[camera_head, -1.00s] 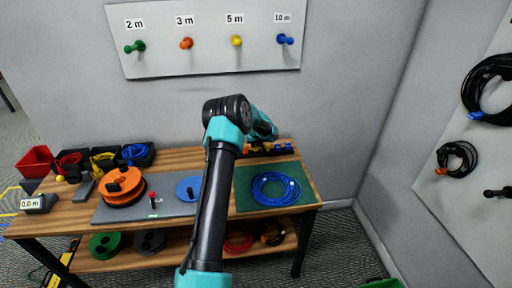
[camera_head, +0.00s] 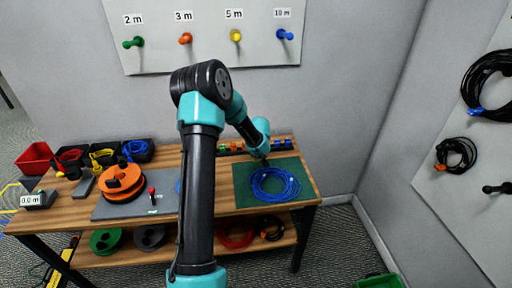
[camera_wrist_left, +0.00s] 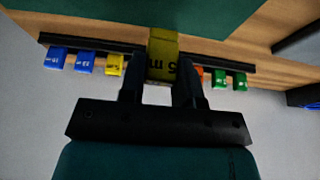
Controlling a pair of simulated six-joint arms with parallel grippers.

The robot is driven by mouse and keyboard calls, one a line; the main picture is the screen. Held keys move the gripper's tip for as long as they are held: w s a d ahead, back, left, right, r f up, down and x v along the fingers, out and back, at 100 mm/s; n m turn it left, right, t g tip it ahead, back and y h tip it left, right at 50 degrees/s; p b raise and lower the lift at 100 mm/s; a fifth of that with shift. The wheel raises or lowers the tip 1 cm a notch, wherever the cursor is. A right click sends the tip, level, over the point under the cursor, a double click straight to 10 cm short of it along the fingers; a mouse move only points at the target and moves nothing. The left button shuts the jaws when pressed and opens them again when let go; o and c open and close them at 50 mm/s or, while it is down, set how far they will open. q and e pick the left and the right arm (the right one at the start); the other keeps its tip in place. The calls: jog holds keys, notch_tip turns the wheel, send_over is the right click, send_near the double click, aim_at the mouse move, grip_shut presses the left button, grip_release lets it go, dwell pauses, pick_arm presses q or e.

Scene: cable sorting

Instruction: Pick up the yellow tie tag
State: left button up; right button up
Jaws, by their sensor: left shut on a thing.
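My left gripper (camera_wrist_left: 160,88) is shut on a yellow tie tag (camera_wrist_left: 163,52) with dark "5 m" lettering. The tag looks larger and closer to the camera than the other tags, apart from the rack. In the head view my left gripper (camera_head: 264,160) is small and dark near the back edge of the green mat, and the held tag cannot be made out. A dark tag rack (camera_wrist_left: 235,65) holds blue, yellow, orange-red and green tags; another yellow tag (camera_wrist_left: 115,65) sits in it. My right gripper is not in view.
A coiled blue cable (camera_head: 275,185) lies on the green mat (camera_head: 243,204) at the table's right. An orange spool (camera_head: 122,182) and a red-topped lever (camera_head: 152,192) are on the grey mat to the left. Bins stand at the back left. A pegboard (camera_head: 205,55) hangs behind.

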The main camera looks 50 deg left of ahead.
pick_arm(q)
jog(key=shift+s+d+r, duration=0.15)
jog(key=shift+s+d, duration=0.65)
jog(key=shift+d, duration=0.1)
jog(key=shift+d, duration=0.1)
